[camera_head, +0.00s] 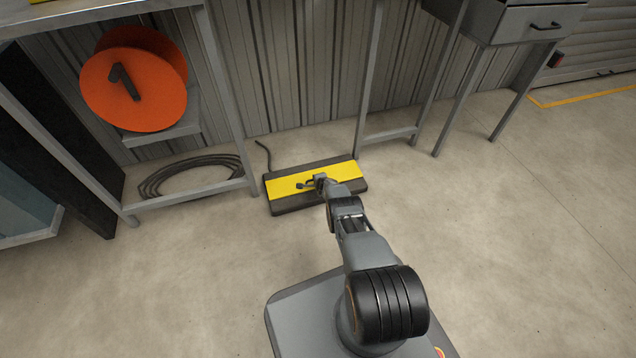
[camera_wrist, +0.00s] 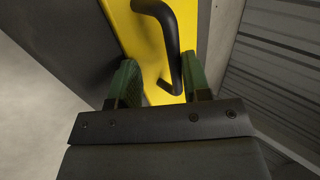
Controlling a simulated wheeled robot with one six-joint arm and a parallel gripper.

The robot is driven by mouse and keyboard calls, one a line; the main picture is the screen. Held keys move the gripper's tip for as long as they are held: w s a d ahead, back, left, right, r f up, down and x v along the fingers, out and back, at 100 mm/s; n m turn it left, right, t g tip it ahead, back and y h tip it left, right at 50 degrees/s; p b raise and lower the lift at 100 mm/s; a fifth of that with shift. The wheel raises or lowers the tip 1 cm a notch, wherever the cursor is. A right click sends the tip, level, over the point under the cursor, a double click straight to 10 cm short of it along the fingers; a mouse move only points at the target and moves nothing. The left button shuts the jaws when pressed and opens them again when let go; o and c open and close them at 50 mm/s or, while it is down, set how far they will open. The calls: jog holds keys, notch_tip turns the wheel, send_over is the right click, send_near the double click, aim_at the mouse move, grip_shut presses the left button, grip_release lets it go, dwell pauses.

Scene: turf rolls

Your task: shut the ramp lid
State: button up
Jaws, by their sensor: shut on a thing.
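The ramp (camera_head: 290,206) is a low dark block on the floor by the corrugated wall. Its yellow lid (camera_head: 345,171) lies along the top and looks flat, level with the dark edges. A black bent handle (camera_wrist: 160,20) stands on the yellow lid (camera_wrist: 130,30) in the wrist view. My gripper (camera_head: 311,184) is at the middle of the lid. In the wrist view its green-padded fingers (camera_wrist: 160,82) are on either side of the handle's near end, shut on it. My gripper's body hides the near part of the lid there.
A dark cable (camera_head: 264,154) lies behind the ramp's left end. A shelf frame with an orange reel (camera_head: 134,88) and a coiled hose (camera_head: 190,175) stands left. A grey drawer bench (camera_head: 530,24) is right. Floor in front is clear.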

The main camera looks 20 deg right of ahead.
jog(key=shift+s+a+f+p, duration=0.1)
jog(key=shift+s+f+p, duration=0.2)
jog(key=shift+s, duration=0.1)
jog(key=p+v, duration=0.1)
jog(key=p, duration=0.1)
jog(key=p+v, duration=0.3)
jog(key=p, duration=0.2)
jog(key=shift+r, duration=0.6)
jog(key=p+v, duration=0.9)
jog(key=p, duration=0.2)
jog(key=shift+w, duration=0.1)
